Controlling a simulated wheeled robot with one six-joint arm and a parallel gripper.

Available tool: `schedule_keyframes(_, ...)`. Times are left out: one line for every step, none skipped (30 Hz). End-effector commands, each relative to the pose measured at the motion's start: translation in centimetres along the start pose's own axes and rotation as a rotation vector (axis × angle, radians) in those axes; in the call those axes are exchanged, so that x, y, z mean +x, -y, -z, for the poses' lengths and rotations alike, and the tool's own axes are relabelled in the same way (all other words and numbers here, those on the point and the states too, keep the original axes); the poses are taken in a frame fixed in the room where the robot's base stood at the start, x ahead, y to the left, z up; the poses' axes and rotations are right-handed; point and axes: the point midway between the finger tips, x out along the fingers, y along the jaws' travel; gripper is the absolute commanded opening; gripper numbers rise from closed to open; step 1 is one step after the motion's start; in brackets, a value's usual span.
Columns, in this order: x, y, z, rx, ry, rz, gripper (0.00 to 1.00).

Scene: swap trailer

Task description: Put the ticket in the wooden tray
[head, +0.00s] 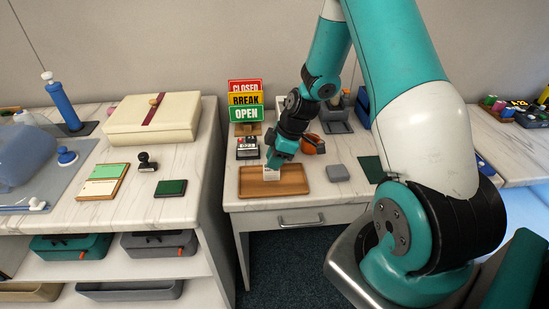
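The wooden tray (297,181) lies on the marble-look top of the middle desk, near its front edge. My gripper (273,164) points down over the left-middle part of the tray. The small white ticket (271,174) shows right below the fingertips, and the gripper looks shut on its upper end. The ticket is over the tray; whether its lower edge touches the tray floor is too small to tell. The fingers are partly hidden by the gripper body.
CLOSED, BREAK and OPEN signs (245,100) stand behind the tray. A number display (247,148) sits behind its left end. An orange-and-dark item (313,144) and a grey pad (338,173) lie to the right. A cream box (152,118) stands on the left counter.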

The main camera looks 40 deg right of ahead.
Motion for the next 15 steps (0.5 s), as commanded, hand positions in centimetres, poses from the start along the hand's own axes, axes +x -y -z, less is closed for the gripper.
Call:
schedule_keyframes(-0.5, -0.1, 0.1, 0.000, 0.000, -0.002, 0.23)
schedule_keyframes(-0.8, -0.1, 0.1, 0.000, -0.001, -0.004, 0.23)
schedule_keyframes(-1.4, -0.1, 0.0, 0.000, -0.001, -0.005, 0.23)
schedule_keyframes(-1.9, -0.1, 0.0, 0.000, -0.001, -0.006, 0.23)
schedule_keyframes(-2.5, -0.1, 0.0, 0.000, -0.001, -0.007, 0.23)
schedule_keyframes(-3.3, -0.1, 0.0, 0.000, -0.001, -0.007, 0.23)
schedule_keyframes(-4.0, -0.2, 0.1, -0.001, -0.002, -0.008, 0.23)
schedule_keyframes(-4.7, -0.1, 0.0, 0.000, -0.001, -0.007, 0.23)
schedule_keyframes(-5.7, -0.1, 0.0, 0.000, -0.001, -0.007, 0.23)
schedule_keyframes(-6.4, -0.1, 0.0, -0.001, -0.001, -0.008, 0.23)
schedule_keyframes(-7.0, -0.1, 0.0, 0.000, -0.001, -0.006, 0.23)
schedule_keyframes(-7.9, -0.1, 0.0, 0.000, 0.000, -0.007, 0.23)
schedule_keyframes(-8.5, -0.1, 0.0, 0.000, 0.000, -0.007, 0.23)
schedule_keyframes(-9.0, -0.1, 0.0, 0.000, 0.000, -0.006, 0.23)
schedule_keyframes(-9.7, -0.1, 0.0, 0.000, 0.000, -0.006, 0.23)
